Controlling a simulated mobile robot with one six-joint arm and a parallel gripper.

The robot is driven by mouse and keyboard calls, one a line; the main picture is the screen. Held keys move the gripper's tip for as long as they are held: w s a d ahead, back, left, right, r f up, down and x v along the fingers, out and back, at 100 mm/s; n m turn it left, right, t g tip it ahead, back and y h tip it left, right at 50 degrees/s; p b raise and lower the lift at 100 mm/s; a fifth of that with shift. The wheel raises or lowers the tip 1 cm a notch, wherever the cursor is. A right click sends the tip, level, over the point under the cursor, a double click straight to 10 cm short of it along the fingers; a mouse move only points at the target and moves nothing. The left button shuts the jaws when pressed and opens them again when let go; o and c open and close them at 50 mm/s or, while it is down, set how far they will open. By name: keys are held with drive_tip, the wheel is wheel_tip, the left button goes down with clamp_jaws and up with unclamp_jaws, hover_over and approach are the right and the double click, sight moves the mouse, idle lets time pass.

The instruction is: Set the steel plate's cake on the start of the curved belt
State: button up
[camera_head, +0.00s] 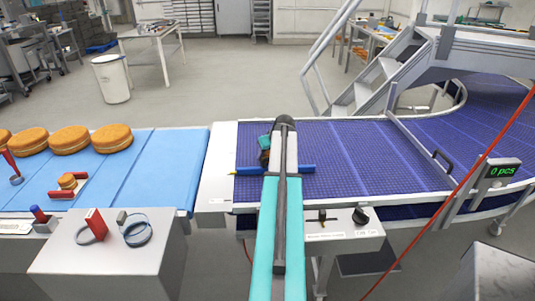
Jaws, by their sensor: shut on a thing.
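My teal arm reaches up from the bottom over the near left end of the purple curved belt (345,150). My gripper (275,168) is there, mostly hidden behind my own arm, with blue parts showing to both sides. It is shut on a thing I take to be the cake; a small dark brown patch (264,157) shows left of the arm. How high it is above the belt I cannot tell. A bare light metal plate (214,172) lies between the blue belt and the curved belt.
Several round golden cakes (104,138) stand on the blue belt (150,170) at left. A small cake (67,181) sits there between red blocks. A grey box (105,255) with tools stands in front. A counter (500,170) reads 0 pcs. The purple belt right of my arm is clear.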

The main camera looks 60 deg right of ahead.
drive_tip(key=shift+f, duration=0.15)
drive_tip(key=o, duration=0.7)
drive_tip(key=shift+r, duration=0.3)
drive_tip(key=b+v, duration=0.2)
drive_tip(key=v, duration=0.9)
drive_tip(key=shift+s+a+r+b, duration=0.15)
drive_tip(key=shift+s+r+b, duration=0.05)
drive_tip(key=shift+r+b, duration=0.1)
drive_tip(key=shift+w, duration=0.1)
